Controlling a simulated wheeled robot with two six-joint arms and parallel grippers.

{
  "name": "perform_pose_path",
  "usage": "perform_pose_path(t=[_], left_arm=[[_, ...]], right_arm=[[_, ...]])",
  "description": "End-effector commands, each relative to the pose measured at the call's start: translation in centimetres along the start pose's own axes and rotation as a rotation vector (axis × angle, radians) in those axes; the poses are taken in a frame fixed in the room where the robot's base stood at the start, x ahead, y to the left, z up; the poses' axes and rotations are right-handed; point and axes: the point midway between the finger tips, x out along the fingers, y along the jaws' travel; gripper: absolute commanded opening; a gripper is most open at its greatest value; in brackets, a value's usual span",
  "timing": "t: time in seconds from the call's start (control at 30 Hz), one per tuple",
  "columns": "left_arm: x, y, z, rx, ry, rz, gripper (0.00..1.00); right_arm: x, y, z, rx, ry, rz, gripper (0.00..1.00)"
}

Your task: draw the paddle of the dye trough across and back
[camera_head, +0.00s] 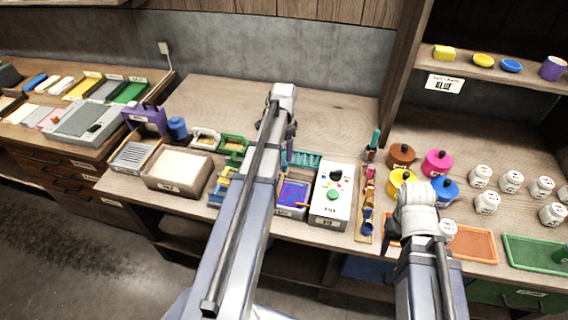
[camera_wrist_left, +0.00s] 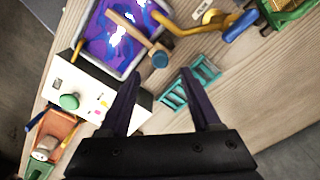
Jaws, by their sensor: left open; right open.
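The dye trough (camera_wrist_left: 92,42) is a pale-rimmed tray of swirled purple and blue, at the upper left of the left wrist view. It also shows in the head view (camera_head: 293,196), partly behind my left arm. The paddle (camera_wrist_left: 132,32), a wooden stick with a thicker dark-ended head, lies over the trough with its head past the rim. My left gripper (camera_wrist_left: 160,80) is open and empty, its fingers apart from the paddle and pointing toward the bench below it.
A white box with a green knob (camera_head: 333,195) stands beside the trough. A teal rack (camera_wrist_left: 190,90) lies near my left fingertips. A yellow-handled tool (camera_wrist_left: 195,28) lies close to the paddle's head. Colored pots (camera_head: 438,163) and white jars stand to the right.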

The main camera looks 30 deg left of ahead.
Motion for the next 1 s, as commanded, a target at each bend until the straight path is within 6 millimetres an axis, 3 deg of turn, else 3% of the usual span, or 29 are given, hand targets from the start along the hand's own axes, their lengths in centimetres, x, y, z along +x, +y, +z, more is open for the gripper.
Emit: perform_pose_path(t=[0.03,0.4,0.8,1.0], left_arm=[[1.2,0.0,0.0,0.000,0.000,0.000,0.64],[5.6,0.0,0.0,0.000,0.000,0.000,0.64],[6.1,0.0,0.0,0.000,0.000,0.000,0.64],[6.1,0.0,0.0,0.000,0.000,0.000,0.43]], right_arm=[[1.2,-0.1,-0.1,0.000,0.000,0.000,0.50],[5.6,-0.5,-0.3,0.001,0.000,0.000,0.50],[6.0,-0.6,-0.3,0.001,0.000,0.000,0.50],[6.0,-0.6,-0.4,0.001,0.000,0.000,0.50]])
